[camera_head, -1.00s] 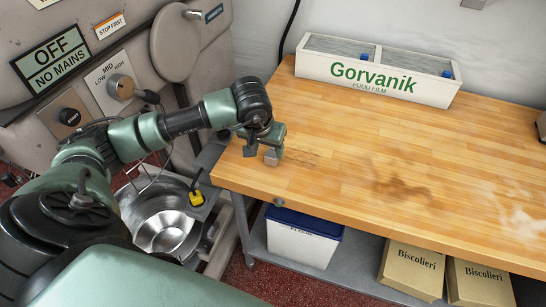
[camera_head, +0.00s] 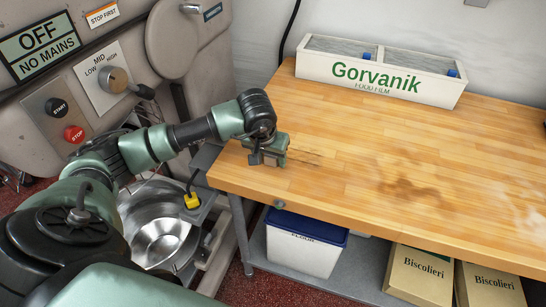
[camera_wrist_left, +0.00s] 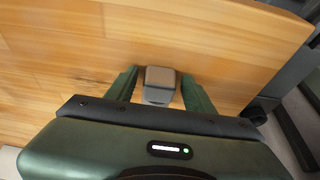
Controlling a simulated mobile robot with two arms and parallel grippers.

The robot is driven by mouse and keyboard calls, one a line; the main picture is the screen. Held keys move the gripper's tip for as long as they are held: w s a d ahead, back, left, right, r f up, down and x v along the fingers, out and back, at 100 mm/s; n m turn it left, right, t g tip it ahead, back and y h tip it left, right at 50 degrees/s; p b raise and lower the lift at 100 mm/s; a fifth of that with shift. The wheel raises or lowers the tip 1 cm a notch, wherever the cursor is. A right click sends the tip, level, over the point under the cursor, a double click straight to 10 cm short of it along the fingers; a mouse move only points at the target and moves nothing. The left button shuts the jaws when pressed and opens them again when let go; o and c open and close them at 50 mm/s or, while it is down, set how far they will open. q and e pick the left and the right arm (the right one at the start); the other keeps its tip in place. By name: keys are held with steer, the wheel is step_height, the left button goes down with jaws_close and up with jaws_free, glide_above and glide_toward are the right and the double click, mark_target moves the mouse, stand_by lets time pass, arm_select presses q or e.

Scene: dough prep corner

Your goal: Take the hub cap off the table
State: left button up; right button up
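The hub cap (camera_wrist_left: 159,86) is a small grey, block-like piece with rounded edges on the wooden table, near the table's edge. In the left wrist view it sits between the two fingers of my left gripper (camera_wrist_left: 159,92), with a narrow gap showing on each side. The fingers are open around it. In the head view my left gripper (camera_head: 270,152) is low over the left end of the table (camera_head: 350,165) and largely hides the cap. My right gripper is not in view.
A white Gorvanik food film box (camera_head: 378,75) stands at the table's back. Dark stains mark the otherwise clear top. Left are a grey machine (camera_head: 110,30) and a metal bowl (camera_head: 158,240). A blue-lidded bin (camera_head: 302,245) and Biscolieri boxes (camera_head: 418,275) are on the lower shelf.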

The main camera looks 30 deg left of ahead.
arm_select(q)
jaws_close()
steer(key=shift+r, duration=0.15)
steer(key=shift+r+p, duration=0.55)
steer(key=shift+r, duration=0.8)
steer(key=shift+r, duration=0.1)
steer(key=shift+r+p, duration=0.95)
steer(key=shift+r, duration=0.95)
